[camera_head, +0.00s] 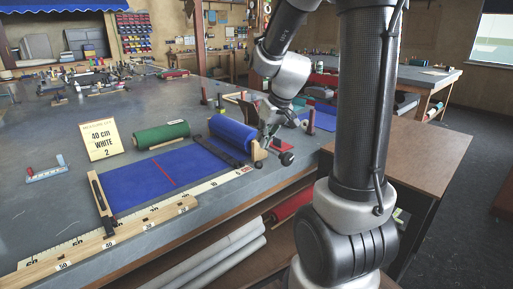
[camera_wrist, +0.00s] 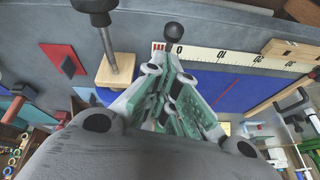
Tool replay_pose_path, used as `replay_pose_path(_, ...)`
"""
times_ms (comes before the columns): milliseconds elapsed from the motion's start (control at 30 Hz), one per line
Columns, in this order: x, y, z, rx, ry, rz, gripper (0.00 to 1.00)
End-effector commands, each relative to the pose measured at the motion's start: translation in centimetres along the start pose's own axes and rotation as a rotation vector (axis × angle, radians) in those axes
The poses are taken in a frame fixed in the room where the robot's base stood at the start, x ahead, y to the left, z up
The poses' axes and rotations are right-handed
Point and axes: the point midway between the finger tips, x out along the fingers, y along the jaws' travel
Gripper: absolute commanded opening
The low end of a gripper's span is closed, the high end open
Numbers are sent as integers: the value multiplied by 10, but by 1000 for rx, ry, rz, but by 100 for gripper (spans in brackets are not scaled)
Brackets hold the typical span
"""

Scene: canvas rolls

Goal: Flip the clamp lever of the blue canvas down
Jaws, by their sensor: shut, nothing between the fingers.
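The blue canvas roll (camera_head: 232,136) lies on the table, with its blue sheet (camera_head: 160,178) spread out to the left, marked by a red line. A wooden end block (camera_head: 259,151) stands at the roll's near end. In the wrist view, a metal rod (camera_wrist: 109,42) with a black knob rises from a wooden block (camera_wrist: 115,72); a second black ball (camera_wrist: 175,31) shows just beyond my fingertips. I cannot tell which is the clamp lever. My gripper (camera_wrist: 170,82) is shut and empty beside the block, over the blue canvas (camera_wrist: 218,92); any contact is unclear.
A green roll (camera_head: 162,134) lies behind the blue sheet. A yellow sign (camera_head: 99,140) stands left of it. A measuring strip (camera_head: 150,212) runs along the table's front edge.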

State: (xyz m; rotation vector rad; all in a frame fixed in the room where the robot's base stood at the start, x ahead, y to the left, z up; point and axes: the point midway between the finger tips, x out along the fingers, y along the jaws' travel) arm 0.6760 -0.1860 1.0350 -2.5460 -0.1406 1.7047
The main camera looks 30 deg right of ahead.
Motion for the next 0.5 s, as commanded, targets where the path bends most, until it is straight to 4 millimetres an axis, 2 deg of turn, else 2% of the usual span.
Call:
replay_pose_path(33,-10,1,6,1,3,1,0)
replay_pose_path(200,-35,5,22,-1,4,1,0)
replay_pose_path(500,-49,7,32,-1,2,0,0)
